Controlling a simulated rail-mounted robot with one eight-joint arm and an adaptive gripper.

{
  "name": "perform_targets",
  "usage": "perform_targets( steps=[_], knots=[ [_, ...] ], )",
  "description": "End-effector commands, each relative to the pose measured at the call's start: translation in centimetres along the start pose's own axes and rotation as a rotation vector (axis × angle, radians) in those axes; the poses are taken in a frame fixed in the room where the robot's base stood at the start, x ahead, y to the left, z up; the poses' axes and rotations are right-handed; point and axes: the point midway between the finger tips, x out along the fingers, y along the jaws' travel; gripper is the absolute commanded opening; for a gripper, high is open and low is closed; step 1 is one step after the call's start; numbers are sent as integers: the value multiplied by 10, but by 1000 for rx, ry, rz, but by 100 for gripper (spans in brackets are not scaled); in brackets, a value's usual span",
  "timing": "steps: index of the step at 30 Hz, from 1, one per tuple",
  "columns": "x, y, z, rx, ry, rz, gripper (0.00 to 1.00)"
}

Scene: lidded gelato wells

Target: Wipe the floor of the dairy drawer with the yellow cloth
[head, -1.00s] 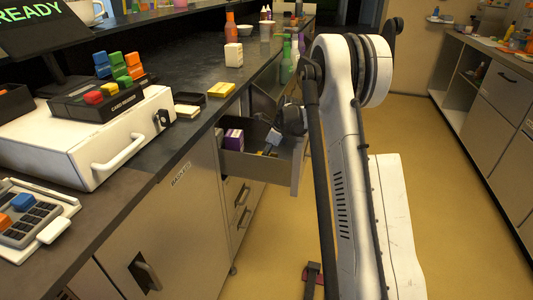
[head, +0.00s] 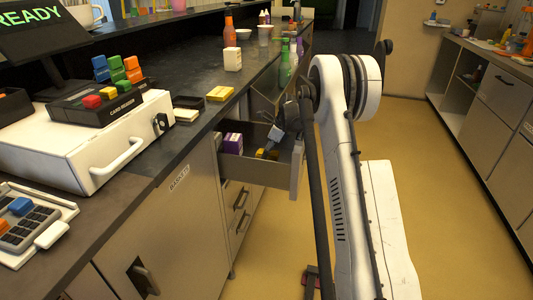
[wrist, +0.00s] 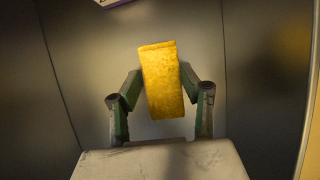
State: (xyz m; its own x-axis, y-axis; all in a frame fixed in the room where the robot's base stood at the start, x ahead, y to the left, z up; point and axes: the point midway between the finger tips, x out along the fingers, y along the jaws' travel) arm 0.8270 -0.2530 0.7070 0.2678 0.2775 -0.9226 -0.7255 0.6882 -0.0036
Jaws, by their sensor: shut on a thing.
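The dairy drawer (head: 252,172) stands pulled out below the counter. My gripper (head: 268,147) reaches down into it from above. In the wrist view, my gripper (wrist: 161,84) is shut on the yellow cloth (wrist: 162,92), with one finger at each side of it. The cloth hangs over the grey drawer floor (wrist: 92,50); I cannot tell whether it touches the floor. In the head view only a small yellow bit of the cloth (head: 260,153) shows above the drawer wall.
A purple box (head: 232,143) stands in the drawer's left part; its edge shows in the wrist view (wrist: 112,3). Drawer walls close in around my gripper. On the counter are a yellow block (head: 220,93), a white carton (head: 233,59) and bottles.

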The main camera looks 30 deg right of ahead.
Motion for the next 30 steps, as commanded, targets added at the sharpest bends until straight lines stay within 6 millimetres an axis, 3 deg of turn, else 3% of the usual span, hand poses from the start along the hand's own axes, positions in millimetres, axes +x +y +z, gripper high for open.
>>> perform_targets(
  steps=[16, 30],
  knots=[
    [-17, 0, 7, 0, -1, 0, 8],
    [-17, 0, 7, 0, -1, 1, 8]
  ],
)
